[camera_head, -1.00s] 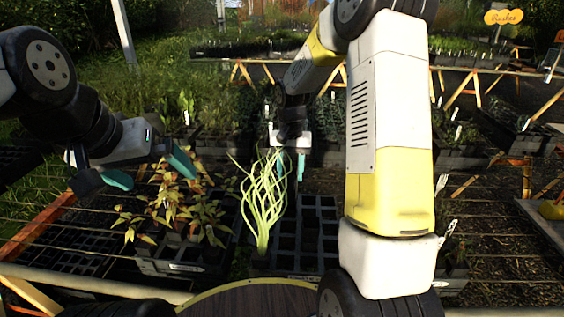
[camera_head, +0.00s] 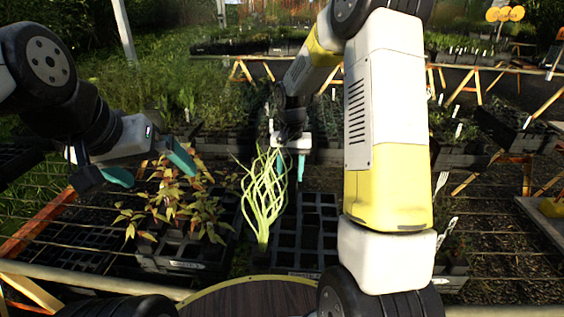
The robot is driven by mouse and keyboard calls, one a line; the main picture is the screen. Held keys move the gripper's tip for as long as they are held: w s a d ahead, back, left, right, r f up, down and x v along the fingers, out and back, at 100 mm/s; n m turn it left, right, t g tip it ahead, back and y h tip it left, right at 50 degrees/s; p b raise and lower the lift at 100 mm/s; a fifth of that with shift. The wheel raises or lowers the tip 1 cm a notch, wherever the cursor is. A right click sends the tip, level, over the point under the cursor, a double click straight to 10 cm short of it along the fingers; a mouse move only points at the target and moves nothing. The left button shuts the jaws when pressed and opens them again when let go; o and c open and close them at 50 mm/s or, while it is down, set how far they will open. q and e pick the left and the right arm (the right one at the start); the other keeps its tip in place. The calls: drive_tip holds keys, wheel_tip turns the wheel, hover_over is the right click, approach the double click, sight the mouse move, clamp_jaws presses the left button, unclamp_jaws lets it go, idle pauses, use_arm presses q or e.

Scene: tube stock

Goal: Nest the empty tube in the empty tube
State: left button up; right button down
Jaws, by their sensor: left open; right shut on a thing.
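My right gripper (camera_head: 292,166) is above the black cell tray (camera_head: 304,274), partly behind pale green plant strands. Its teal fingers are shut on a dark tube, which is hard to make out against the dark background. The cell tray has several square dark cells, and those on its right look empty. I cannot tell which cell or tube is the second empty tube. My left gripper (camera_head: 150,172) is open and empty at the left, above the tray of reddish plants.
A curling pale green plant (camera_head: 262,205) rises at the left of the cell tray. A tray of reddish-leaved seedlings (camera_head: 180,265) stands left of it. A round wooden surface (camera_head: 255,300) is at the front. My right arm hides the area right of the tray.

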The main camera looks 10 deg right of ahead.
sight(290, 188)
drive_tip(key=shift+f, duration=2.85)
drive_tip(key=shift+f, duration=0.3)
drive_tip(key=c, duration=0.7)
unclamp_jaws()
drive_tip(key=shift+r, duration=0.1)
wheel_tip(290, 188, up, 8)
drive_tip(key=shift+f, duration=0.2)
